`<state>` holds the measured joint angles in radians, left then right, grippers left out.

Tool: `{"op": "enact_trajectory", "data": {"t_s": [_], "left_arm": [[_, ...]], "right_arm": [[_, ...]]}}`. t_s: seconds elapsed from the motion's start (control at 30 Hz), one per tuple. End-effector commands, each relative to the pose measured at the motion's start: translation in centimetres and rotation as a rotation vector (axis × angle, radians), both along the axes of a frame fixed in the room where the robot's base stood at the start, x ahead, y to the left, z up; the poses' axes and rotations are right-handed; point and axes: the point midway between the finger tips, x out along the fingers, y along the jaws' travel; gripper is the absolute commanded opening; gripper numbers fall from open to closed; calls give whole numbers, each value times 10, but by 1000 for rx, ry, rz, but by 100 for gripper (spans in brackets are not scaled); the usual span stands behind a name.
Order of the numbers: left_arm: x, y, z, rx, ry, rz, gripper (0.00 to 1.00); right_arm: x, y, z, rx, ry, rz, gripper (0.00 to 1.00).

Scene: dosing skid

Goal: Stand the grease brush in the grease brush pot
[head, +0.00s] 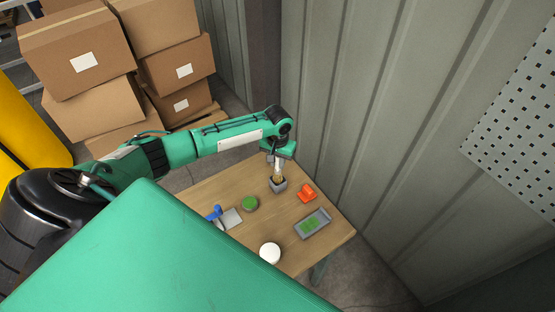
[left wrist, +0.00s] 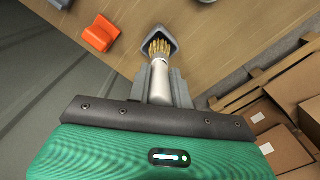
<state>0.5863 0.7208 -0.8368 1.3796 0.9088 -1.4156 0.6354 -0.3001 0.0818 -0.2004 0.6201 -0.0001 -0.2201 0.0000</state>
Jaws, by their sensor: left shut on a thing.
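The grease brush has a pale handle (head: 277,168) and tan bristles, which show clearly in the left wrist view (left wrist: 158,48). My left gripper (left wrist: 160,90) is shut on the handle, with the bristles pointing away from it, down toward the table. The grease brush pot is a small grey square cup (head: 278,187) near the wall side of the table; it also shows in the left wrist view (left wrist: 173,41). The bristles are at the pot's mouth and overlap its opening; how deep they reach I cannot tell. My right gripper is not in view.
The wooden table (head: 222,185) also bears an orange block (head: 307,194), a grey tray (head: 325,218) with green in it, a green disc (head: 250,203), a white round thing (head: 270,252) and a blue item (head: 214,212). A ribbed wall (head: 350,110) stands close behind. Cardboard boxes (head: 80,55) are stacked at left.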

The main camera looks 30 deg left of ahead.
Motion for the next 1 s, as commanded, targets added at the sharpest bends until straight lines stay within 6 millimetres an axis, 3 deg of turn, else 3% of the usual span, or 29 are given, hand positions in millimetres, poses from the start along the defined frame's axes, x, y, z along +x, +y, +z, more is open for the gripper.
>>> {"op": "enact_trajectory", "data": {"t_s": [1.0], "left_arm": [[0,0,-26,0,-1,0,0]], "right_arm": [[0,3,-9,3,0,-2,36]]}}
